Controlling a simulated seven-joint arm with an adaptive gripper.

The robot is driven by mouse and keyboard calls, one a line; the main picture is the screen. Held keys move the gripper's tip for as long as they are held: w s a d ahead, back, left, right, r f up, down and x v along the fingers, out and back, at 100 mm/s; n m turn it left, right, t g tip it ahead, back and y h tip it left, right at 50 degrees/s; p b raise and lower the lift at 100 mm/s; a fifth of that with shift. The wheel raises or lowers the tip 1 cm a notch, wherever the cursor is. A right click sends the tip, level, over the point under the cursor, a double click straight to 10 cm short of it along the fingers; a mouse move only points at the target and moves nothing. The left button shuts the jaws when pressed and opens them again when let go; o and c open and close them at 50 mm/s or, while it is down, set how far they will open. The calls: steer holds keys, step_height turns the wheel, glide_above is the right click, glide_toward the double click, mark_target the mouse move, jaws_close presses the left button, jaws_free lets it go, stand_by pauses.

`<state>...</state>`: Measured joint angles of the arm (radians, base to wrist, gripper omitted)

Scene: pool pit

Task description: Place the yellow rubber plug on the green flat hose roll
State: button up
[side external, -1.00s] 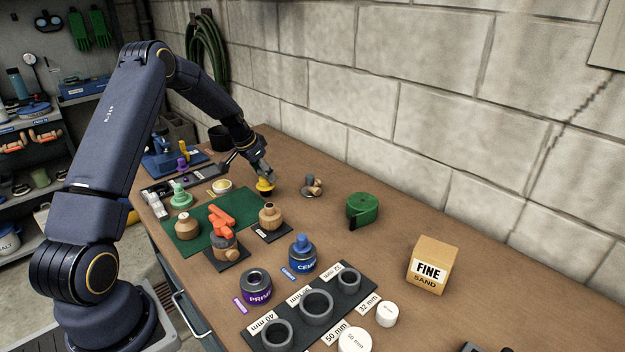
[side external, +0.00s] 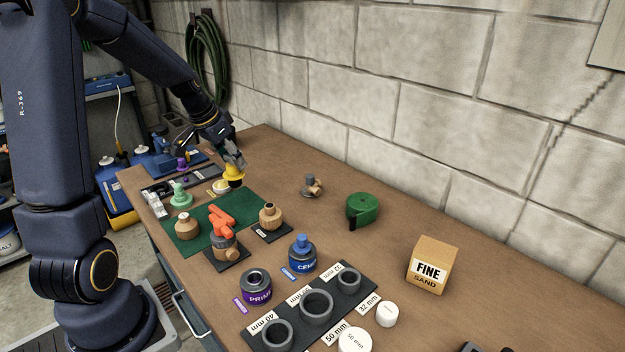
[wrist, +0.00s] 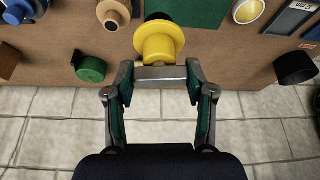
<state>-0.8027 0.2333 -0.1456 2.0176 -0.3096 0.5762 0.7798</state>
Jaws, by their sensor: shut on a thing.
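The yellow rubber plug (side external: 235,174) is a flanged yellow piece held at the end of my gripper (side external: 231,160), above the back part of the bench. In the wrist view the plug (wrist: 158,42) shows just beyond my fingertips (wrist: 160,76). My gripper is shut on it; the exact contact is hard to see. The green flat hose roll (side external: 362,209) lies on the bench to the right of the plug, apart from it, with nothing on top. It also shows at the left in the wrist view (wrist: 91,69).
A green mat (side external: 195,243) with wooden and orange pieces lies in front. A sand box (side external: 433,265) stands right of the roll. A block wall (side external: 420,100) runs behind the bench.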

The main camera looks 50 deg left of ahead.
steer(key=shift+w+a+r+n+y, duration=0.3)
steer(key=shift+a+r+n, duration=0.15)
steer(key=shift+n, duration=0.35)
steer(key=shift+w+d+r, duration=0.4)
steer(key=shift+w+d, duration=0.15)
steer(key=shift+w, duration=0.15)
steer(key=w+d+r+m, duration=0.1)
steer(key=w+d, duration=0.2)
steer(key=d, duration=0.4)
steer(key=w+d+r+m+h, duration=0.1)
steer(key=w+d+r, duration=0.1)
steer(key=w+d, duration=0.3)
steer(key=w+d+r+m, duration=0.1)
steer(key=w+d, duration=0.1)
steer(key=d, duration=0.6)
steer(key=shift+w+a+f, duration=0.1)
steer(key=shift+w+f, duration=3.2)
steer(key=shift+w, duration=0.25)
steer(key=shift+w+f, duration=3.3)
steer(key=shift+w, duration=0.2)
steer(key=shift+f, duration=0.15)
